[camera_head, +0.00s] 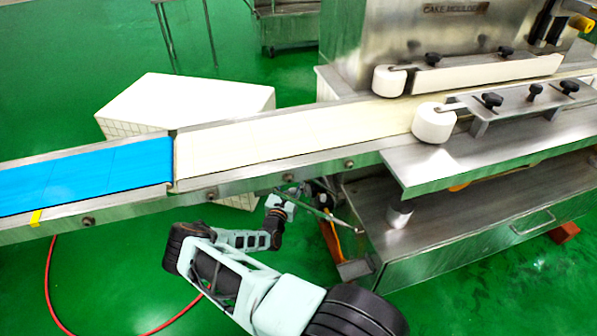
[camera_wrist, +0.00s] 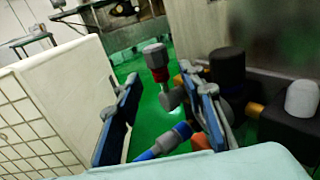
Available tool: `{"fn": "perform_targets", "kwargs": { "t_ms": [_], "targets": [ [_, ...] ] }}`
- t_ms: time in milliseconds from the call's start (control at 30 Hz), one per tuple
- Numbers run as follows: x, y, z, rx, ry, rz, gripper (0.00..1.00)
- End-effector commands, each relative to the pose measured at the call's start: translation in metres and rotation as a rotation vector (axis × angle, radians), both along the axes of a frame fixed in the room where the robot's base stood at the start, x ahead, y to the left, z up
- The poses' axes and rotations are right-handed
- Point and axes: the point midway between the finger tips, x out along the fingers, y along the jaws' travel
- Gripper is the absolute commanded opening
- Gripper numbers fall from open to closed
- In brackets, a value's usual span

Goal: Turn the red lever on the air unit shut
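My gripper (camera_wrist: 160,80) is open, with one blue-grey finger on each side and nothing held. I cannot tell how far the red part is from the fingertips. The air unit's dark body (camera_wrist: 228,75) stands at the right, partly behind the right finger. In the head view my gripper (camera_head: 283,204) is below the conveyor edge, and the lever cannot be made out.
A white block with a gridded side (camera_wrist: 62,95) stands close on the left in the wrist view. A blue fitting (camera_wrist: 167,140) lies low between the fingers. In the head view the conveyor (camera_head: 250,180) passes above my gripper. A red hose (camera_head: 50,285) lies on the green floor.

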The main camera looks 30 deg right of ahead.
Motion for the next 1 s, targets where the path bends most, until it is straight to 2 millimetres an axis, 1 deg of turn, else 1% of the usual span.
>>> {"fn": "perform_targets", "kwargs": {
  "t_ms": [33, 100, 300, 433, 667, 1000],
  "targets": [
    [0.007, -0.008, -0.004, 0.001, -0.003, -0.002, 0.37],
    [0.014, -0.017, -0.003, 0.001, -0.002, -0.003, 0.37],
    [0.029, -0.032, -0.001, 0.001, -0.002, -0.001, 0.37],
    [0.032, -0.035, 0.0, 0.0, -0.001, 0.0, 0.37],
    [0.033, -0.036, 0.001, 0.001, -0.001, 0.0, 0.37],
    [0.033, -0.035, 0.0, 0.001, -0.001, 0.0, 0.0]
  ]
}}
